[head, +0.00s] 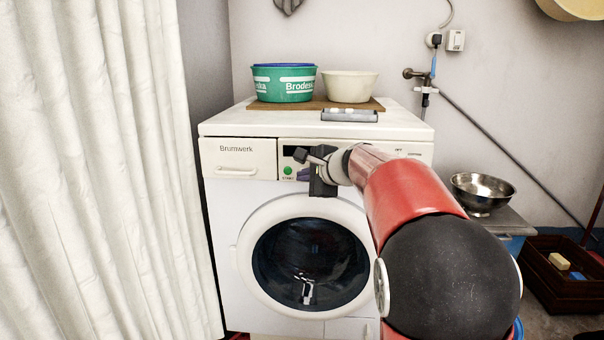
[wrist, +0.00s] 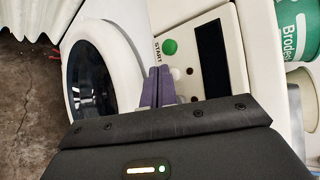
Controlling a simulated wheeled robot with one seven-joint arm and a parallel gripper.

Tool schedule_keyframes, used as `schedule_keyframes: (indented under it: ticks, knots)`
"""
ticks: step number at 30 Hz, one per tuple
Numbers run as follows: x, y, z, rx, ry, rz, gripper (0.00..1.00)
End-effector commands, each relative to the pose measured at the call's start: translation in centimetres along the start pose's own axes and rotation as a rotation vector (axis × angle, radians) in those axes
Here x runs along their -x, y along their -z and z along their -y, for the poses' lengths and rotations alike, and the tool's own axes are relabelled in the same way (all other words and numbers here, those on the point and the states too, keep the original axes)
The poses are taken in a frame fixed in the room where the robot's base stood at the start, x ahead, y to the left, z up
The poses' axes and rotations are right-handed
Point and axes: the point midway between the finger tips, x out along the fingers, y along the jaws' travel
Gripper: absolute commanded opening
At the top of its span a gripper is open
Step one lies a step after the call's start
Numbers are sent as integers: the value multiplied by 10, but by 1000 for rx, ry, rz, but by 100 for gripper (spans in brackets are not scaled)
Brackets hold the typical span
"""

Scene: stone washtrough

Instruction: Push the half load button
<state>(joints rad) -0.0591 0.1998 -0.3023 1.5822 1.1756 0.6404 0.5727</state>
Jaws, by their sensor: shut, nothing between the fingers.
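The white washing machine (head: 219,190) faces me, with its control panel on the upper front. In the wrist view the panel (wrist: 222,22) appears turned on its side. It shows a green START button (wrist: 169,47), a dark display (wrist: 211,58) and small round buttons (wrist: 189,71) near the fingertips. No half load label is readable, so I cannot tell which button it is. My gripper (wrist: 157,70) is shut and empty, its purple fingertips in front of the panel beside the small buttons. Contact cannot be told. In the head view my gripper (head: 302,174) covers part of the panel right of the green button (head: 288,170).
A green tub (head: 284,88), a cream bowl (head: 350,86) and a grey tray (head: 349,115) stand on the machine's top. A white curtain (head: 95,170) hangs at left. A metal bowl (head: 482,190) and a brown crate (head: 560,290) are at right. The round door (head: 310,262) is closed.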

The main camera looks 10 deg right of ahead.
Motion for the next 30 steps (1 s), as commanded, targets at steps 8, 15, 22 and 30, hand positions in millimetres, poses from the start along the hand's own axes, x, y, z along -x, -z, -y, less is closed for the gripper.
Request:
schedule_keyframes:
  ticks: [8, 15, 22, 30]
  knots:
    - [0, 0, 0, 0, 0, 0, 0]
    - [-2, 2, 2, 0, 0, 0, 0]
    - [-6, 4, 5, 0, 0, 0, 0]
    - [-6, 5, 5, 0, 0, 0, 0]
